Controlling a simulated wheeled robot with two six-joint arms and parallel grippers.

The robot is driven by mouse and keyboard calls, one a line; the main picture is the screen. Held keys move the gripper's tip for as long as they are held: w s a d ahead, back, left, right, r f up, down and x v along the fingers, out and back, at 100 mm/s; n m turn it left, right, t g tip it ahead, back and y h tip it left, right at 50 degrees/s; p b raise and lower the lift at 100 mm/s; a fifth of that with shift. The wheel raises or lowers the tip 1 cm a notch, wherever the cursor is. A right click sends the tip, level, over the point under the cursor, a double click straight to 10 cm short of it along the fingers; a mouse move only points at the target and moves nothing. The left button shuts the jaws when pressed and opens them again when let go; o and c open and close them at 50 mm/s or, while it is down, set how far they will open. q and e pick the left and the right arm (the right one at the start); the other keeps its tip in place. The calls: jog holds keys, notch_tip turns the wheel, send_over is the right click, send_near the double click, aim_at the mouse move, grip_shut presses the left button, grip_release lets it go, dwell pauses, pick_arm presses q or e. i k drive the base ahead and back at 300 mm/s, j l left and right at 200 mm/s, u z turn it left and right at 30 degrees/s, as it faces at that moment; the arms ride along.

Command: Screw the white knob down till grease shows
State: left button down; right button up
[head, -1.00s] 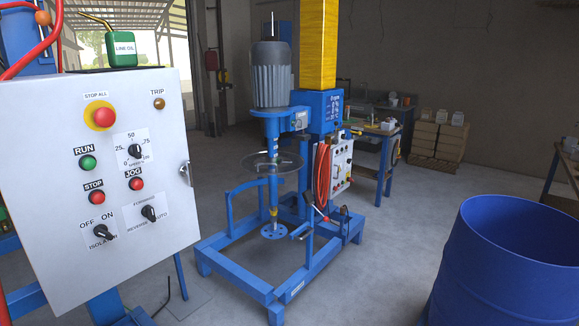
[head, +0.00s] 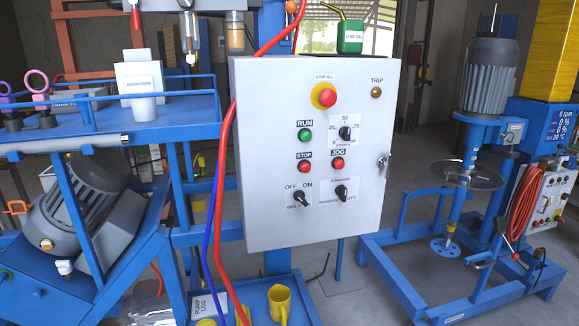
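Neither of my grippers is in view. A small white piece (head: 63,267) sits low on the left, in front of the grey motor (head: 88,200). It looks knob-like, but it is too small to tell whether it is the white knob. No grease shows in this view.
A grey control cabinet (head: 262,215) stands in the middle, with red and blue hoses passing its left side. A blue bench (head: 105,133) at left carries a white cup (head: 143,104). A yellow jug (head: 279,303) stands below the cabinet. The blue mixer (head: 400,262) fills the right.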

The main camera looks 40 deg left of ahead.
aim_at(64, 267)
jog(key=j+u, duration=0.15)
jog(key=u, duration=2.25)
jog(key=i+l+u, duration=0.15)
jog(key=i, duration=0.15)
jog(key=i+l+u, duration=0.15)
jog(key=i, duration=0.15)
jog(key=j, duration=0.1)
